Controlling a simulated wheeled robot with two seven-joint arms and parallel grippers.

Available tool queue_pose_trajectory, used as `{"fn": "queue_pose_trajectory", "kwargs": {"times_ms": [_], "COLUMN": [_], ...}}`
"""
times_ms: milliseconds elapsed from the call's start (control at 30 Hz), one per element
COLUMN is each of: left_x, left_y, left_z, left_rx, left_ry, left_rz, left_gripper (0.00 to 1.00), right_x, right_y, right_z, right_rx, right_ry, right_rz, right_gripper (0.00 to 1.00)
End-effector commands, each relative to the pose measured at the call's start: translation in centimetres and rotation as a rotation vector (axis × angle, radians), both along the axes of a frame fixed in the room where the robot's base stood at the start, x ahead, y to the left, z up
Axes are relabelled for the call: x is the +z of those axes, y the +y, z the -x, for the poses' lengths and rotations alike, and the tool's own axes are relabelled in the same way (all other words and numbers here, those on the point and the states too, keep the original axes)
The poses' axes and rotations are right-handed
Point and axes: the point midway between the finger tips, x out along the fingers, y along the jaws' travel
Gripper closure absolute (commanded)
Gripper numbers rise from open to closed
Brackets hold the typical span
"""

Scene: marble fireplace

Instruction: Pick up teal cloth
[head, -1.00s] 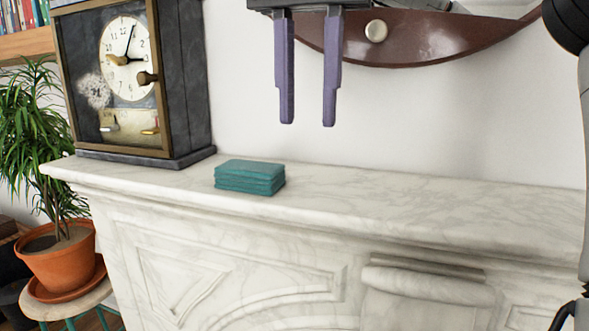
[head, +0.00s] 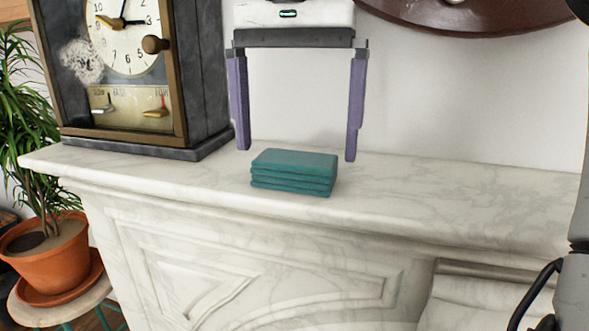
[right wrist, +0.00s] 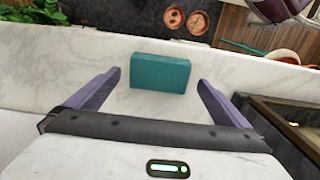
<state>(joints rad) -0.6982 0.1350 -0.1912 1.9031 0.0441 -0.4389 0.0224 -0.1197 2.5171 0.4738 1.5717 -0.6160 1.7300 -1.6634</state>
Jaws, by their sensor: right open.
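The teal cloth (head: 293,172) is folded into a small stack and lies flat on the marble mantel, right of the clock. My right gripper (head: 297,156) is open, with its two purple fingers pointing down, above and slightly behind the cloth. The fingers are spread wider than the cloth and do not appear to touch it. In the right wrist view the cloth (right wrist: 160,73) lies ahead of and between the open fingertips (right wrist: 157,78). My left gripper is not in view.
A dark clock (head: 135,75) with a brass frame stands left of the cloth, close to the gripper's left finger. The marble mantel (head: 450,205) is clear to the right. A potted plant (head: 50,255) stands below at left. A brown rounded object (head: 460,18) is on the wall.

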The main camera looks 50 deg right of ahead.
Motion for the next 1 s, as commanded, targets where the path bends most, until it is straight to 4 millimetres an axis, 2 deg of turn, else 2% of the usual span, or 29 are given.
{"fn": "queue_pose_trajectory", "kwargs": {"times_ms": [100,200,433,700,1000], "left_x": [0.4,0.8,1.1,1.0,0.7], "left_y": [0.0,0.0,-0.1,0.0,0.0], "left_z": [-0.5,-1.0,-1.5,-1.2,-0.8], "left_rx": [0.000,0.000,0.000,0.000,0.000], "left_ry": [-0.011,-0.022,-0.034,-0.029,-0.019], "left_rz": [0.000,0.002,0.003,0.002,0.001], "left_gripper": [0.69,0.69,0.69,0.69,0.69], "right_x": [-1.7,-2.4,-2.6,-2.6,-2.3], "right_y": [-0.1,0.0,0.0,0.0,0.0], "right_z": [0.0,0.0,0.0,0.0,-0.1], "right_rx": [0.001,0.001,0.001,0.001,0.000], "right_ry": [0.001,-0.001,-0.001,-0.001,-0.003], "right_rz": [0.000,0.000,0.000,0.000,0.001], "right_gripper": [0.00,0.00,0.00,0.41,0.41]}}
